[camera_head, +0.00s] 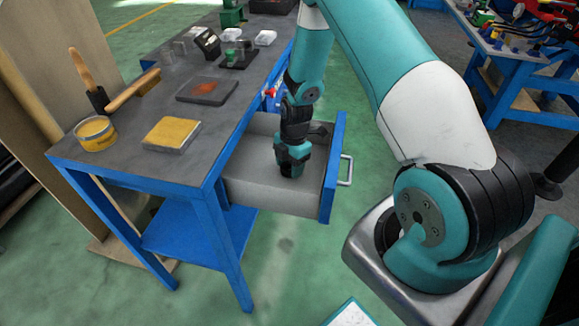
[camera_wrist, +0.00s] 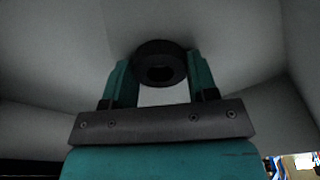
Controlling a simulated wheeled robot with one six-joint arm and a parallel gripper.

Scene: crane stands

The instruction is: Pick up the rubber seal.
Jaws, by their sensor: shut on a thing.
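The rubber seal (camera_wrist: 160,48) is a thick black ring with a hole in its middle, seen in the wrist view. My gripper (camera_wrist: 160,78) is shut on it, with one teal finger at each side of the ring. In the head view my gripper (camera_head: 292,168) points down into the open drawer (camera_head: 262,188) of the blue workbench. The seal is hidden there behind the gripper and arm. I cannot tell whether the seal touches the drawer floor.
The drawer's pale walls surround my gripper, and its blue front has a metal handle (camera_head: 346,170). The workbench top (camera_head: 150,100) holds a yellow tin (camera_head: 95,133), a yellow block (camera_head: 172,133), a dark plate (camera_head: 207,90) and wooden-handled tools. Another blue bench (camera_head: 510,75) stands at the right.

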